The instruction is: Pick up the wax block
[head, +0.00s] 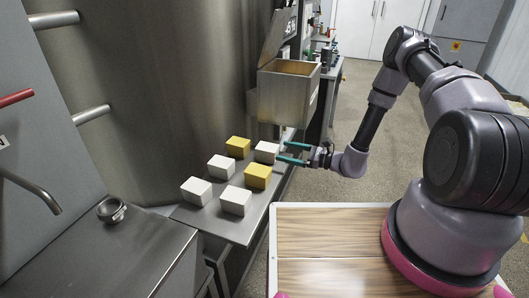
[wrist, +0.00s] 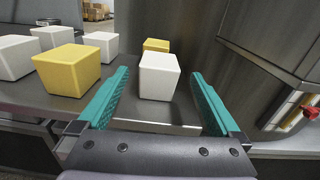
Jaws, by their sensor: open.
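Several wax blocks, white and yellow, stand on a narrow metal shelf (head: 247,229). A white block (head: 266,152) is at the far right of the group, just left of my gripper (head: 284,153). In the wrist view this white block (wrist: 160,76) sits ahead between my open teal fingers (wrist: 160,100), slightly beyond their tips. The gripper is empty. A yellow block (wrist: 69,69) is left of the fingers, and another yellow block (wrist: 156,45) is partly hidden behind the white one. More white blocks (head: 196,191) stand farther along the shelf.
A metal box with an open lid (head: 288,90) stands just beyond the shelf's far end. A large steel tank (head: 150,90) rises behind the blocks. A wood-topped surface (head: 325,245) is in front. The floor (head: 335,185) at right is clear.

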